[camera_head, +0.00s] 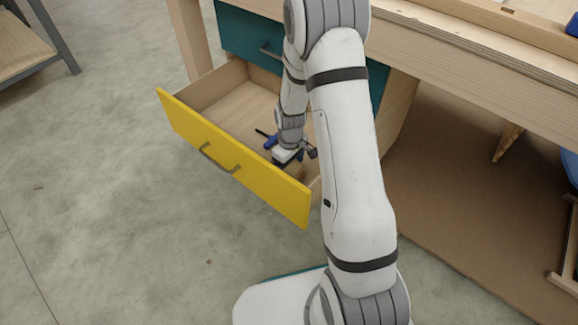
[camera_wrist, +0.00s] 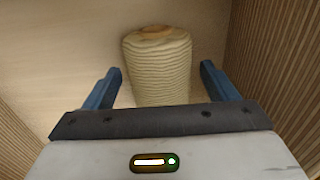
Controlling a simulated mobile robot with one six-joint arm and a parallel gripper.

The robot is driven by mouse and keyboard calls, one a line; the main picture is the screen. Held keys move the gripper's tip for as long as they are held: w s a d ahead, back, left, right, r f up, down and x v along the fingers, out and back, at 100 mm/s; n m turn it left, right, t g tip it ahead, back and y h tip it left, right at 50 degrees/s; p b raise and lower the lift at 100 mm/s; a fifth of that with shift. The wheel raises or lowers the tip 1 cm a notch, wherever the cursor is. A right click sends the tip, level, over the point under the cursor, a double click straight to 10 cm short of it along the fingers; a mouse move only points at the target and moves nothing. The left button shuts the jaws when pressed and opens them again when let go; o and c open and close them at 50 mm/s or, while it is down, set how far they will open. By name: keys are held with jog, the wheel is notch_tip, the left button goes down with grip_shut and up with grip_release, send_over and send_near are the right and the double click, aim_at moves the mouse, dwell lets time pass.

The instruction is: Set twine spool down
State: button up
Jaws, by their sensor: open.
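The twine spool (camera_wrist: 162,70) is pale and ridged with wound twine and has a brown wooden end. In the wrist view it is between the two blue fingers of my gripper (camera_wrist: 160,78), with a visible gap on each side. The fingers are apart and not pressed on it. It rests inside the open drawer, and its lower part is hidden behind the gripper body. In the head view my gripper (camera_head: 289,156) is low inside the yellow-fronted drawer (camera_head: 222,153). I cannot make out the spool there, as my arm and gripper cover that area.
The drawer is pulled out under a wooden workbench (camera_head: 480,27). Wooden drawer walls (camera_wrist: 270,60) stand close on the right in the wrist view. A closed teal drawer (camera_head: 238,30) is above. A brown board (camera_head: 440,190) lies at right.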

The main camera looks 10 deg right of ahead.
notch_tip(320, 180, up, 12)
jog(key=p, duration=0.4)
jog(key=shift+s+f, duration=0.1)
jog(key=shift+f, duration=0.15)
jog(key=s+r+m+t, duration=0.1)
jog(key=s+r+m, duration=0.6)
jog(key=s+r, duration=1.1)
jog(key=s, duration=0.2)
jog(key=shift+s+a+r, duration=0.25)
jog(key=shift+s+r, duration=0.1)
jog(key=shift+r, duration=0.05)
notch_tip(320, 180, up, 32)
jog(key=t+p, duration=0.1)
jog(key=p, duration=2.8)
jog(key=shift+t, duration=0.3)
